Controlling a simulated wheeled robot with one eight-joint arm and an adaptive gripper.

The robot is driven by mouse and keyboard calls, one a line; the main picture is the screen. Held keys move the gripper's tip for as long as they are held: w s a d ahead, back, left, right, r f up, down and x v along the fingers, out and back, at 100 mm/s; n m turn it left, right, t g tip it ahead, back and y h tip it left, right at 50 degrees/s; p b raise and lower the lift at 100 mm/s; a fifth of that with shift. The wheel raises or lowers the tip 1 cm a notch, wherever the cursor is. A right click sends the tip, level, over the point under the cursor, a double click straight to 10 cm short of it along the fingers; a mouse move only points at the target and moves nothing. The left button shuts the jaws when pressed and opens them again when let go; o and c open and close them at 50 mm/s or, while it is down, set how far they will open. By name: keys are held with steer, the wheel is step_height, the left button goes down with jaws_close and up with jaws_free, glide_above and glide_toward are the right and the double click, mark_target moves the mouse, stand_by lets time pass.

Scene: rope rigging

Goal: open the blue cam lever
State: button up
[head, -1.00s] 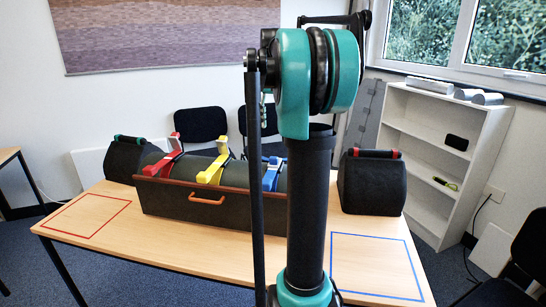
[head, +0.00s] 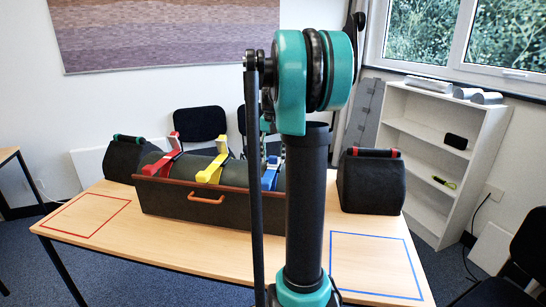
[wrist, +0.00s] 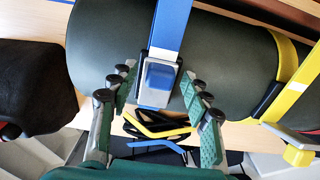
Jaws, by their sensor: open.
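The blue cam lever (wrist: 160,75) sits on a silver buckle on a blue strap (wrist: 172,25) around a dark green cylinder (wrist: 105,45). In the head view the blue lever (head: 270,182) is partly hidden behind my arm. My gripper (wrist: 160,80) is open, with one green-padded finger to the left of the buckle and one to the right. I see gaps on both sides, so the fingers appear apart from the lever. In the head view my gripper is mostly hidden behind my arm.
A yellow lever (head: 212,172) and a red lever (head: 162,160) stand on the same cylinder, left of the blue one. The cylinder lies in a dark box (head: 190,208) between two dark bags (head: 125,158) (head: 372,185). The table (head: 160,245) is clear in front, with red and blue outlined squares.

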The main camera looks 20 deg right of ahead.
jaws_close()
stand_by(0.4)
steer(key=shift+w+d+r+g+y, duration=0.2)
steer(key=shift+w+r+g+y, duration=0.2)
steer(key=shift+g, duration=0.25)
steer(key=shift+w+d+r+g+y, duration=0.15)
steer(key=shift+r+g+y, duration=0.25)
steer(key=shift+g, duration=0.3)
steer(key=shift+w+d+r+g+y, duration=0.2)
steer(key=shift+w+r+g+y, duration=0.1)
steer(key=shift+g+y, duration=0.3)
jaws_free()
